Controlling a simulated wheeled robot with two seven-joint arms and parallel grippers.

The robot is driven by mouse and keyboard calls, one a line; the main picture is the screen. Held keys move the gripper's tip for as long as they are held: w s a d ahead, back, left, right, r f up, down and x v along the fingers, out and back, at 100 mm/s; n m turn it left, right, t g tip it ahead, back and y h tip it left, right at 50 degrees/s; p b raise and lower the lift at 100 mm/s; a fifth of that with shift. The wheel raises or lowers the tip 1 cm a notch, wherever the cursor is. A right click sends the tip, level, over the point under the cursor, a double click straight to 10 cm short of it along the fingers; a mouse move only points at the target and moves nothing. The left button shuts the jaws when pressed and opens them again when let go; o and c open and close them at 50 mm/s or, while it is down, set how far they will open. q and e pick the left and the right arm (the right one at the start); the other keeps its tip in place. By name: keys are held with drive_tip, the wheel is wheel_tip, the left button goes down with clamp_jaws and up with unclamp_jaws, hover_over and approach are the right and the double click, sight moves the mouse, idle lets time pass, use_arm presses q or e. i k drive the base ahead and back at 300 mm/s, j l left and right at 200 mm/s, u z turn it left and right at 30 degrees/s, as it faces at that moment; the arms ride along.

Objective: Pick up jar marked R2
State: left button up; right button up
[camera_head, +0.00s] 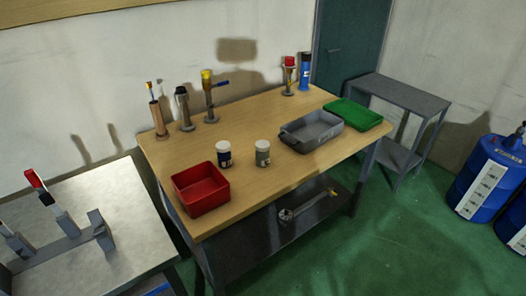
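Two small jars with white lids stand upright on the wooden workbench (240,190). The left jar (224,157) has a dark blue body with a pale label at its side. The right jar (262,156) has a grey body with a label. The markings are too small to read, so I cannot tell which one is R2. The jars stand apart, with bare wood between them. Neither of my grippers is in view, and nothing visible touches the jars.
A red bin (201,196) stands left of the jars, a grey tray (312,135) and a green tray (355,114) to the right. Several upright tools line the back edge. A metal table (120,235) is at left, a grey side table (405,95) and blue drums (485,180) at right.

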sight(262, 159)
drive_tip(key=u, duration=0.25)
drive_tip(key=i+l+u, duration=0.15)
drive_tip(key=l+u, duration=0.25)
drive_tip(key=l, duration=0.25)
drive_tip(key=l+u, duration=0.45)
drive_tip(key=l, duration=0.15)
